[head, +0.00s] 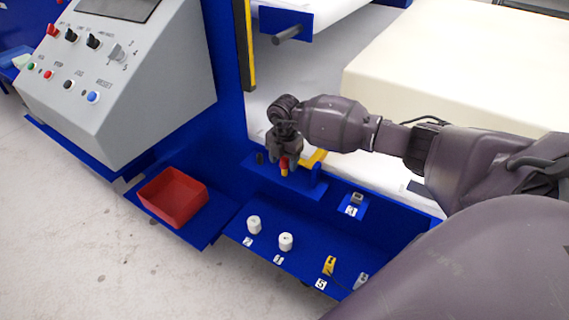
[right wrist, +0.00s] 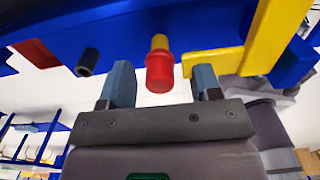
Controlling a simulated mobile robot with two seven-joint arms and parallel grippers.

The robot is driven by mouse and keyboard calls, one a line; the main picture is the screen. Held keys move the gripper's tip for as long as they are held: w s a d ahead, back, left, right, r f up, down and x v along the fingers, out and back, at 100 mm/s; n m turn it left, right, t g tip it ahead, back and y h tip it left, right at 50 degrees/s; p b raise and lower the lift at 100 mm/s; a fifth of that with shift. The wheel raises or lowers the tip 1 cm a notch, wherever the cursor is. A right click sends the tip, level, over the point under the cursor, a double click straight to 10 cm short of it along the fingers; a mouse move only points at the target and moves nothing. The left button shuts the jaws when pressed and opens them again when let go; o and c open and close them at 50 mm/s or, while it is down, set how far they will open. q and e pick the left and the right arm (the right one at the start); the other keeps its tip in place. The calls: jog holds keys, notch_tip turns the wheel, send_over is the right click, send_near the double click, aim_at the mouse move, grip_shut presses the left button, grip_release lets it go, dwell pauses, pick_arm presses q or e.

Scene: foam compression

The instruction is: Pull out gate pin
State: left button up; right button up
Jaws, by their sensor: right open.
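The gate pin (right wrist: 159,72) has a red knob and a yellow collar and stands out of a blue bracket (right wrist: 120,35). In the head view the pin (head: 284,166) shows just below my right gripper (head: 284,155). In the right wrist view my right gripper (right wrist: 163,90) is open, with one finger on each side of the red knob. Gaps show between the knob and both fingers, so I see no contact. A yellow bar (head: 313,160) sits to the right of the pin. My left gripper is not in view.
A black peg (right wrist: 87,62) stands left of the pin on the bracket. A red bin (head: 172,197) sits on a blue shelf at the left. White cylinders (head: 254,224) and yellow parts (head: 329,265) stand on the lower blue shelf. A grey control panel (head: 110,75) rises at upper left.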

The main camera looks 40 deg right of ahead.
aim_at(284, 158)
grip_shut()
dwell(0.4)
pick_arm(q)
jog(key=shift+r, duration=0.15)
pick_arm(e)
jog(key=shift+r, duration=0.1)
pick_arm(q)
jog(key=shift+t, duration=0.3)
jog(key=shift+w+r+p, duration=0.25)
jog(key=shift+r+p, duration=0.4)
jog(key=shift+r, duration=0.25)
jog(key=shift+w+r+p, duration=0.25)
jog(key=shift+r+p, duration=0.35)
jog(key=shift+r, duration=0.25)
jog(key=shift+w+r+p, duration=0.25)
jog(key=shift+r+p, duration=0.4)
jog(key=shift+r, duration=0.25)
pick_arm(e)
jog(key=shift+r, duration=2.85)
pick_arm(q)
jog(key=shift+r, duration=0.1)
